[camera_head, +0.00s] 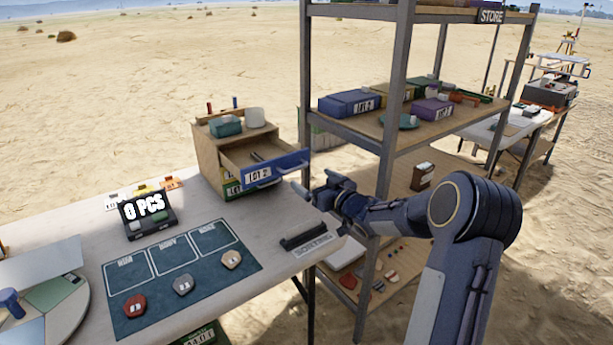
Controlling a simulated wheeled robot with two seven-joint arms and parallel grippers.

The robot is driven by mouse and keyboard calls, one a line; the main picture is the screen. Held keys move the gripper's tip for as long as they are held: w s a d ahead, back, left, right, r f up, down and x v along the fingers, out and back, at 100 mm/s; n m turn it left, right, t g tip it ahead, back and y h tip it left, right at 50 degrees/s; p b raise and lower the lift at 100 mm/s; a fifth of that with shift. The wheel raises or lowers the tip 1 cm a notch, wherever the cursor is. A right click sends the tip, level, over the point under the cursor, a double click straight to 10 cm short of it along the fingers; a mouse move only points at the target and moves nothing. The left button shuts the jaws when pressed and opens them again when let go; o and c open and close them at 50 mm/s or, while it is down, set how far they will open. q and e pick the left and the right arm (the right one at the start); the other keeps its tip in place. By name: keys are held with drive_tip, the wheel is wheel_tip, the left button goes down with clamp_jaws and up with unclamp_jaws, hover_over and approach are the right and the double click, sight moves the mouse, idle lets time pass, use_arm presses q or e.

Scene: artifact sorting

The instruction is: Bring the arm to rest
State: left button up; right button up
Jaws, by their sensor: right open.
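My right arm (470,230) comes in from the lower right and reaches left across the shelf rack. My right gripper (314,186) is open, with nothing seen between its fingers. It is just right of a pulled-out blue drawer (268,173) labelled LOT 2, near the table's right edge. I cannot tell whether it touches the drawer front. The drawer belongs to a small wooden cabinet (207,150) and holds a thin dark item. My left gripper is not in view.
A metal-post rack (395,110) with boxes stands behind my arm. Desert lies beyond.

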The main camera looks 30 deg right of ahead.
drive_tip(key=shift+s, duration=0.55)
drive_tip(key=s+a+r+m+g+h, duration=0.35)
drive_tip(key=s+a+g, duration=0.2)
drive_tip(key=s, duration=0.65)
drive_tip(key=s+a+f+g+y, duration=0.35)
drive_tip(key=s+a, duration=0.45)
drive_tip(key=s, duration=0.4)
drive_tip(key=s+a+f+g+y, duration=0.2)
drive_tip(key=s+a+f+g, duration=0.15)
drive_tip(key=s+a, duration=0.7)
drive_tip(key=s+r+n+p, duration=0.1)
drive_tip(key=s+r+p, duration=0.2)
drive_tip(key=r+p, duration=0.8)
drive_tip(key=shift+d+r+y+p, duration=0.3)
drive_tip(key=shift+d+r+p, duration=0.1)
drive_tip(key=shift+p, duration=0.6)
